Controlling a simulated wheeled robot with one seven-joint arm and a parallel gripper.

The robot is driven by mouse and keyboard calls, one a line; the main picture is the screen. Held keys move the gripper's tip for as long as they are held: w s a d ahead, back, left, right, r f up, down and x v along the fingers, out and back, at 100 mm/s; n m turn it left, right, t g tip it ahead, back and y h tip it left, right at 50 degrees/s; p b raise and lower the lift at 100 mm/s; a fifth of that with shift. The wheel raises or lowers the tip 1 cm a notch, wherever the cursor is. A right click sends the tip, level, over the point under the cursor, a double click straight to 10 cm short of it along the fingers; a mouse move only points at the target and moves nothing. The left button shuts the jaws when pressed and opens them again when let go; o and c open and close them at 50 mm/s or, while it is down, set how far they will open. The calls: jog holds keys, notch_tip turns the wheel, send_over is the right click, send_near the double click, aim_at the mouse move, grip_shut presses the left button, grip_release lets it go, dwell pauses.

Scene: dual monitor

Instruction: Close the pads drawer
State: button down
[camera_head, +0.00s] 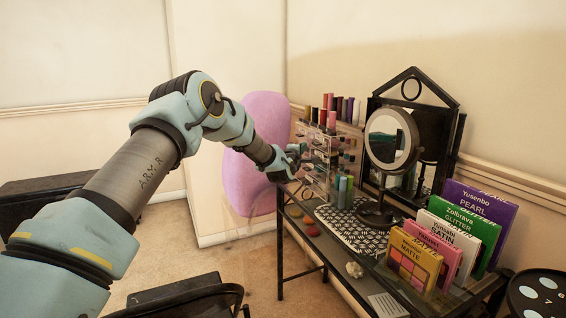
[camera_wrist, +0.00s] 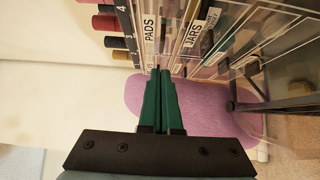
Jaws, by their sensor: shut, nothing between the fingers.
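The clear organizer (camera_head: 318,160) stands on the dark vanity table. In the wrist view, its drawer front labelled PADS (camera_wrist: 150,30) appears sideways, beside one labelled JARS (camera_wrist: 194,34). I cannot tell how far the pads drawer is pulled out. My gripper (camera_head: 297,153) is at the left side of the organizer in the head view. Its green fingers (camera_wrist: 160,73) are shut together and empty, with the tips close to the pads drawer front. Whether they touch it is unclear. In the head view my gripper partly covers the drawers.
Several bottles and lipsticks stand on and in front of the organizer. A round mirror (camera_head: 390,140) stands to its right, with several palette boxes (camera_head: 415,262) nearer. The table's front edge (camera_head: 330,262) has a lower shelf under it. A pink chair (camera_head: 250,175) is behind my arm.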

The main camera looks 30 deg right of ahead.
jog(key=b+v, duration=0.2)
jog(key=v, duration=0.8)
jog(key=shift+a+b, duration=0.4)
jog(key=shift+a, duration=0.1)
